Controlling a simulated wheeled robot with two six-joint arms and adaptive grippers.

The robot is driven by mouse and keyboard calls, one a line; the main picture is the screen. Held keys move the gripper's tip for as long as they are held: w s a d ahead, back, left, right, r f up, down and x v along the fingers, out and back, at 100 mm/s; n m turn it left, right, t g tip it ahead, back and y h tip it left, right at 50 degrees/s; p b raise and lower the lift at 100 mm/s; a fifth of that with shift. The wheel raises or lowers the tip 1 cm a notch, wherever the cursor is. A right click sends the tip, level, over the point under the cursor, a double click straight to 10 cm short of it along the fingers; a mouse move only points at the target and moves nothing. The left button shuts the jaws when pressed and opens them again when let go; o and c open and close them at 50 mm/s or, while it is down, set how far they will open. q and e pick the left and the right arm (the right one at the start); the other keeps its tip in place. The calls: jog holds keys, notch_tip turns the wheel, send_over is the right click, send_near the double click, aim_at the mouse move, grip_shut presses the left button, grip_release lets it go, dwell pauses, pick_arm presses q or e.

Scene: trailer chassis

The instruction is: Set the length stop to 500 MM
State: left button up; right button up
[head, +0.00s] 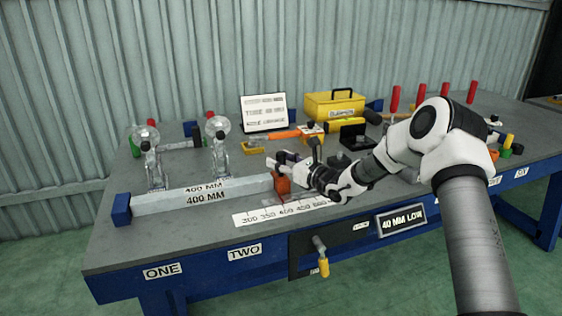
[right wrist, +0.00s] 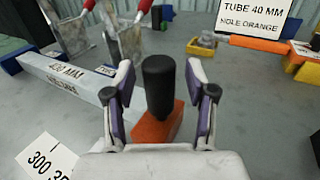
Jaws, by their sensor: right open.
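The length stop is an orange block (head: 282,185) at the right end of the grey 400 MM bar (head: 165,203), behind the white scale (head: 252,217). In the right wrist view the orange block (right wrist: 150,130) carries an upright black knob (right wrist: 158,82). My right gripper (right wrist: 162,100) is open, with one finger on each side of the knob and gaps showing. My left gripper is out of view.
Two clear-topped clamps (head: 219,150) stand behind the bar, and a blue end block (head: 121,209) closes its left end. A yellow-handled lever (head: 322,258) hangs at the front panel.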

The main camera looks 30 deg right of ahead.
jog(key=shift+w, duration=0.1)
grip_shut()
jog(key=d, duration=0.3)
jog(key=s+d+b, duration=0.1)
jog(key=d, duration=0.2)
jog(key=s+d+b, duration=0.1)
jog(key=d, duration=0.2)
jog(key=shift+s, duration=0.1)
jog(key=shift+d, duration=0.35)
jog(key=shift+a, duration=0.1)
jog(key=shift+c, duration=1.3)
grip_release()
jog(key=shift+o, duration=1.3)
jog(key=shift+s+d, duration=0.1)
jog(key=shift+d, duration=0.1)
